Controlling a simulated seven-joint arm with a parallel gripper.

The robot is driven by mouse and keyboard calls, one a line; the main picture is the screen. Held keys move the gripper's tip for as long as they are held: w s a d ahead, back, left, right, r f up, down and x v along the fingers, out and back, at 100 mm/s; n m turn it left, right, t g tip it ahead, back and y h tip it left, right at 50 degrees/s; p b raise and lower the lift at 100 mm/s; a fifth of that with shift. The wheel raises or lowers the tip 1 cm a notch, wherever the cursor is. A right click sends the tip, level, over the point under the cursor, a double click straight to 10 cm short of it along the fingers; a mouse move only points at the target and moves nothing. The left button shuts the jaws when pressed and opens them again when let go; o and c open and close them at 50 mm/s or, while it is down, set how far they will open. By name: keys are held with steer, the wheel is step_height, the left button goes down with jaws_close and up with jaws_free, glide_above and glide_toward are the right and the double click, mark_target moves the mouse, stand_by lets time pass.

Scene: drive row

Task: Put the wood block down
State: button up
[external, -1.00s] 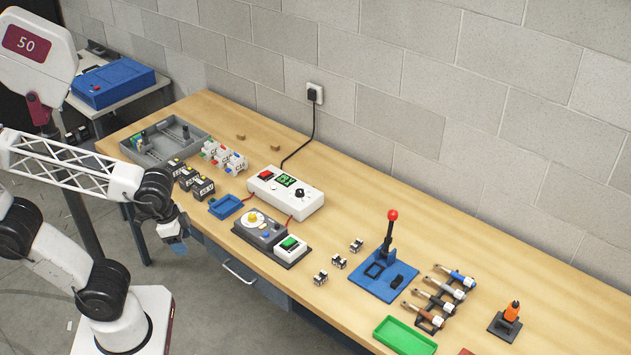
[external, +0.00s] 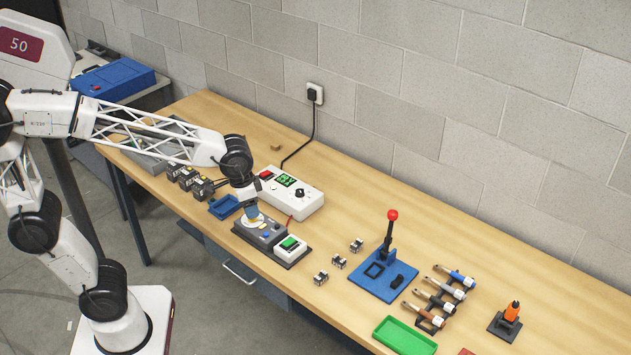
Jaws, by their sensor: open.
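One small brown wood block (external: 275,144) lies on the wooden bench (external: 330,165) near its back edge, left of the wall cord. A second small block seen earlier to its left is now hidden behind my wrist. My gripper (external: 252,216) points down over the left part of the grey control box (external: 265,234), close above its yellow and white dial. It is open, and I see no block between its fingers. I cannot tell whether it touches the dial. My gripper is well in front of the visible block.
A white instrument box (external: 297,197) stands just behind my gripper, with a blue tray (external: 222,207) to the left. A blue lever base (external: 372,279) with a red-knobbed lever and a green tray (external: 404,336) are to the right.

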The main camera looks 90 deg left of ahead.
steer(key=w+a+f+n, duration=0.1)
steer(key=w+a+f, duration=0.4)
steer(key=a, duration=0.5)
steer(key=w+a+f+n+g, duration=0.1)
steer(key=w+a+f+n, duration=0.15)
steer(key=w+a, duration=0.55)
steer(key=w+a+f+n, duration=0.1)
steer(key=w+a+f, duration=0.35)
steer(key=a, duration=0.65)
steer(key=shift+n+g, duration=0.4)
steer(key=shift+n, duration=0.35)
steer(key=a+f, duration=0.2)
steer(key=a, duration=0.2)
steer(key=w+a+f, duration=0.1)
steer(key=a+f, duration=0.2)
steer(key=a, duration=0.1)
steer(key=w+a+f, duration=0.1)
steer(key=a+f, duration=0.2)
steer(key=a, duration=0.1)
steer(key=shift+a, duration=0.35)
steer(key=shift+a+f, duration=0.2)
steer(key=shift+f, duration=1.3)
steer(key=shift+s+d+f, duration=0.1)
steer(key=shift+d+f, duration=0.05)
steer(key=shift+f, duration=2.45)
